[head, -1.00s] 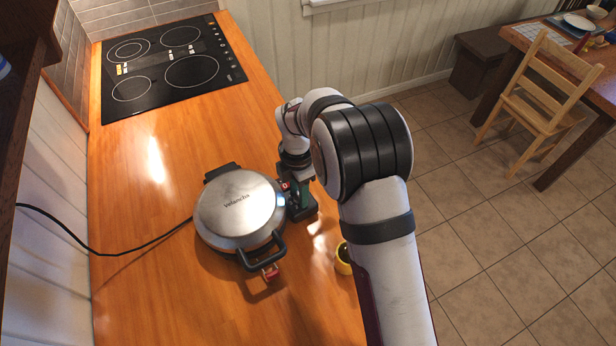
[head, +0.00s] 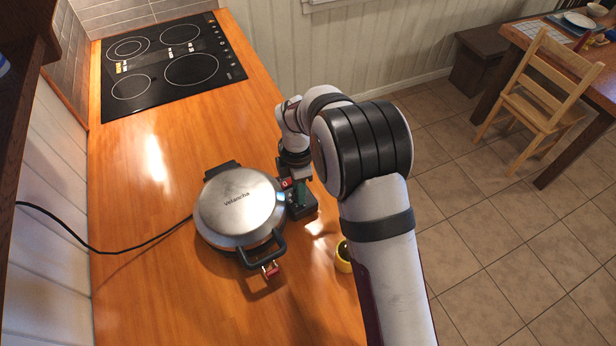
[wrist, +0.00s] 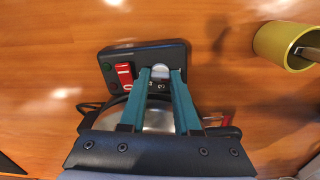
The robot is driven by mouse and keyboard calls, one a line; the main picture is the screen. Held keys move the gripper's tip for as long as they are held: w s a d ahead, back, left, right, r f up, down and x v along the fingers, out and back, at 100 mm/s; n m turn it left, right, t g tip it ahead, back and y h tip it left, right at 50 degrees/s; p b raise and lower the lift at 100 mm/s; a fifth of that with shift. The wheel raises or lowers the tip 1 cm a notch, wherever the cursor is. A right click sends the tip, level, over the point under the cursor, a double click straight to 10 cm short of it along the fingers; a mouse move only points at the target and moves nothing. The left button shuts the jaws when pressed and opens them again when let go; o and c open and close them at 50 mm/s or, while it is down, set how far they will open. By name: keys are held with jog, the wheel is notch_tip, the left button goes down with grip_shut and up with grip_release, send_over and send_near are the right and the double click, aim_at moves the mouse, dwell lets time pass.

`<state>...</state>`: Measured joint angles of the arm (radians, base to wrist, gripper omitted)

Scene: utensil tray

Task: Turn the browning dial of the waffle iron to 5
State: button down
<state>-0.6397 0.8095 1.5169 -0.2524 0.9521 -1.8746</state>
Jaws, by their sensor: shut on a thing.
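The waffle iron (head: 235,208) stands on the wooden counter with its silver lid closed and its black handle toward the bottom of the picture. Its black control box (wrist: 122,62) juts out on the right side in the head view. The box carries a red switch (wrist: 125,74) and the pale browning dial (wrist: 160,72). My gripper (wrist: 160,76) is at the box, its two teal fingers shut on the dial. Part of the number scale shows between the fingers, but the dial's setting is too small to read.
A yellow cup (head: 343,257) stands on the counter near its right edge; it also shows in the wrist view (wrist: 275,42). A black cord (head: 90,245) runs left from the iron. A cooktop (head: 168,65) lies at the back.

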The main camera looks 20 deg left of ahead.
jog(key=m, duration=0.4)
jog(key=shift+m, duration=0.3)
jog(key=m, duration=0.4)
jog(key=shift+m, duration=0.3)
jog(key=m, duration=0.4)
jog(key=shift+m, duration=0.3)
jog(key=m, duration=0.3)
jog(key=shift+m, duration=0.3)
jog(key=m, duration=0.3)
jog(key=shift+m, duration=0.3)
jog(key=m, duration=0.4)
jog(key=shift+m, duration=0.3)
jog(key=m, duration=0.4)
jog(key=shift+m, duration=2)
